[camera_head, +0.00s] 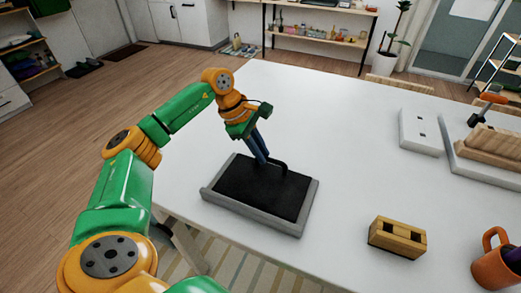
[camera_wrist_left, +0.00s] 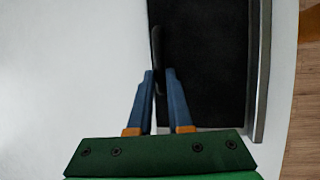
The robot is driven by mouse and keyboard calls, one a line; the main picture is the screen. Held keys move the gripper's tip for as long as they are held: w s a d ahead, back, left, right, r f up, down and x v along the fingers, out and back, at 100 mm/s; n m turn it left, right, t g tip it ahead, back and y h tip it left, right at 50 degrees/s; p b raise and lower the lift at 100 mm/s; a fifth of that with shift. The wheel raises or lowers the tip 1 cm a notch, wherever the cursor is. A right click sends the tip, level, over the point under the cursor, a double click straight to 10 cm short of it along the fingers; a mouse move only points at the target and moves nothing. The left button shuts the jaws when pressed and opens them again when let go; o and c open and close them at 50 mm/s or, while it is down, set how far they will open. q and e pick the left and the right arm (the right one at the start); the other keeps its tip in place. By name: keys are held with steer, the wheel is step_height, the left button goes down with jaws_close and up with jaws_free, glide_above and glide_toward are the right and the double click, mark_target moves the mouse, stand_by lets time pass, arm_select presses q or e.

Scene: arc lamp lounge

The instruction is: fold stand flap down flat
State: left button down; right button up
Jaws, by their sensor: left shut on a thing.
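The stand is a grey tray-like base (camera_head: 252,218) on the white table, with a raised rim on its near and right sides. Its black flap (camera_head: 255,192) lies low within the base and looks flat or nearly so; any slight tilt cannot be told. A thin black handle (camera_head: 284,167) rises at the flap's far edge. My left gripper (camera_head: 263,160) reaches down to this handle with blue fingers. In the left wrist view, the fingers (camera_wrist_left: 159,73) are shut on the dark handle bar (camera_wrist_left: 157,45), beside the black flap (camera_wrist_left: 208,60). My right gripper is not in view.
On the white table (camera_head: 340,130), a wooden block with square holes (camera_head: 397,237) and an orange mug (camera_head: 497,262) stand to the right. A white plate (camera_head: 421,132) and a tray of wooden pieces (camera_head: 490,145) lie farther back. The table around the stand is clear.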

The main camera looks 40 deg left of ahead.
arm_select(q)
steer(key=shift+s+f, duration=0.1)
steer(key=shift+f, duration=0.15)
steer(key=c, duration=0.9)
jaws_free()
steer(key=shift+o, duration=0.3)
steer(key=shift+w+a+f, duration=0.1)
steer(key=shift+w, duration=0.2)
steer(key=v, duration=0.7)
steer(key=shift+b, duration=0.3)
